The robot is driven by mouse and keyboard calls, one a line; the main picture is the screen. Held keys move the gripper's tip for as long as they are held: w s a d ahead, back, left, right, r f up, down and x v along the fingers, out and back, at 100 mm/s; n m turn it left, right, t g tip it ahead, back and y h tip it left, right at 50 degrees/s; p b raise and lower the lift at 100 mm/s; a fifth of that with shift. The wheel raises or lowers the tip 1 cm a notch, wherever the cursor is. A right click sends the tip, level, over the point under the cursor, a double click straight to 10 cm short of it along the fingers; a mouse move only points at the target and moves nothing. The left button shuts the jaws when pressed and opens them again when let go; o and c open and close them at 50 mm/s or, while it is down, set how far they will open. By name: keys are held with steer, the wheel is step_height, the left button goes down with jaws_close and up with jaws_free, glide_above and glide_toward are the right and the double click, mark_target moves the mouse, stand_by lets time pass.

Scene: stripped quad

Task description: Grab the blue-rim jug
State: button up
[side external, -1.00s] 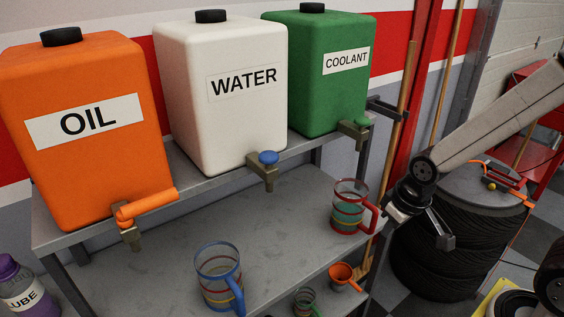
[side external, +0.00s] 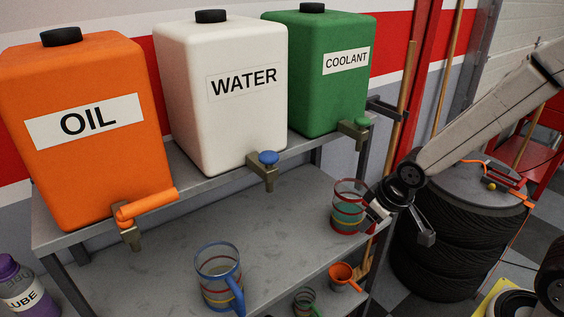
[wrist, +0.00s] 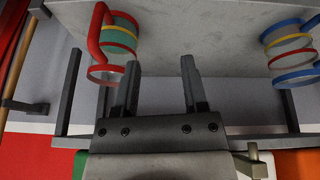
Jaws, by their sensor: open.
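The blue-rim jug (side external: 217,277) stands upright on the lower grey shelf, left of the middle, its blue handle on its right side. In the wrist view the blue-rim jug (wrist: 292,60) shows at the right edge, partly cut off. My gripper (side external: 426,222) is open and empty, well to the right of it, just right of the red-rim jug. In the wrist view my gripper (wrist: 160,82) has its two fingers apart, between the two jugs and touching neither. The red-rim jug (side external: 346,213) is partly behind my wrist.
A green-rim cup (side external: 305,303) and an orange funnel-like cup (side external: 343,276) sit low at the front right. The orange oil (side external: 85,165), white water (side external: 222,125) and green coolant (side external: 315,90) tanks stand above, their taps overhanging the lower shelf (side external: 170,265). Stacked tires (side external: 465,270) stand right.

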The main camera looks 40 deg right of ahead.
steer(key=w+a+n+t+y, duration=0.2)
steer(key=w+a+n+t, duration=0.15)
steer(key=w, duration=0.35)
steer(key=n+g+y, duration=0.3)
steer(key=n+y, duration=0.6)
steer(key=y, duration=0.2)
glide_toward(209, 278)
steer(key=shift+a+f, duration=0.1)
steer(key=shift+f, duration=0.05)
steer(key=shift+x, duration=1.3)
steer(key=shift+w+f, duration=0.1)
steer(key=shift+m+t, duration=0.25)
steer(key=shift+t, duration=0.1)
steer(key=shift+x, duration=2.5)
